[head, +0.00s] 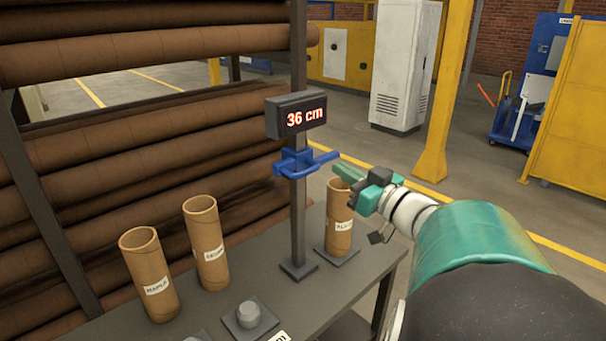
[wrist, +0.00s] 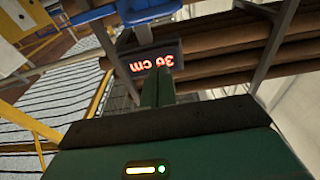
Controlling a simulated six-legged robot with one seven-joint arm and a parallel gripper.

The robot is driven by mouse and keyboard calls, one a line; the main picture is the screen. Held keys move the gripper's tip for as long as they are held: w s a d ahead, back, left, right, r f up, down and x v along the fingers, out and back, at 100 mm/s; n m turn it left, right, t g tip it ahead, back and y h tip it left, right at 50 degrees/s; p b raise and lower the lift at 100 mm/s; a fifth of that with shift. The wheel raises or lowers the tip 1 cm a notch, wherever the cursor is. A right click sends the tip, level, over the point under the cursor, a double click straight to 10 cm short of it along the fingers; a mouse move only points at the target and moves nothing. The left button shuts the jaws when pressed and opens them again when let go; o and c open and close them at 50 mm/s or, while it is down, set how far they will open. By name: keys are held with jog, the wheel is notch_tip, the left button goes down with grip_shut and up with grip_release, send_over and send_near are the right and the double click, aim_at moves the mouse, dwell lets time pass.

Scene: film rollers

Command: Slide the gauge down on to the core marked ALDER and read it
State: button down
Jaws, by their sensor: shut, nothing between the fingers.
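The gauge is a blue slider (head: 297,161) on a dark upright post, with a handle reaching right. Its display (head: 297,115) reads 36 cm and shows upside down in the wrist view (wrist: 155,62). The core marked ALDER (head: 340,228) is a brown tube standing upright on a square plate, right of the post; its label is partly legible. The slider is higher than the core's top. My gripper (head: 340,171) is shut and empty beside the handle's right end, in front of the core's top rim, which it partly hides. Its fingers also show in the wrist view (wrist: 158,85).
A core marked MAPLE (head: 149,275) and another core (head: 206,242) with an unclear label stand on the left of the grey table (head: 290,290). A grey knob (head: 248,314) sits near the front. Large brown rolls (head: 150,120) fill the rack behind.

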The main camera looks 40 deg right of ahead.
aim_at(308, 170)
jog(key=w, duration=0.7)
jog(key=w+r, duration=0.1)
jog(key=w, duration=0.3)
jog(key=shift+a, duration=0.2)
jog(key=f, duration=0.1)
jog(key=s+f, duration=0.1)
jog(key=f, duration=0.1)
jog(key=shift+s+f, duration=0.15)
jog(key=shift+f, duration=0.1)
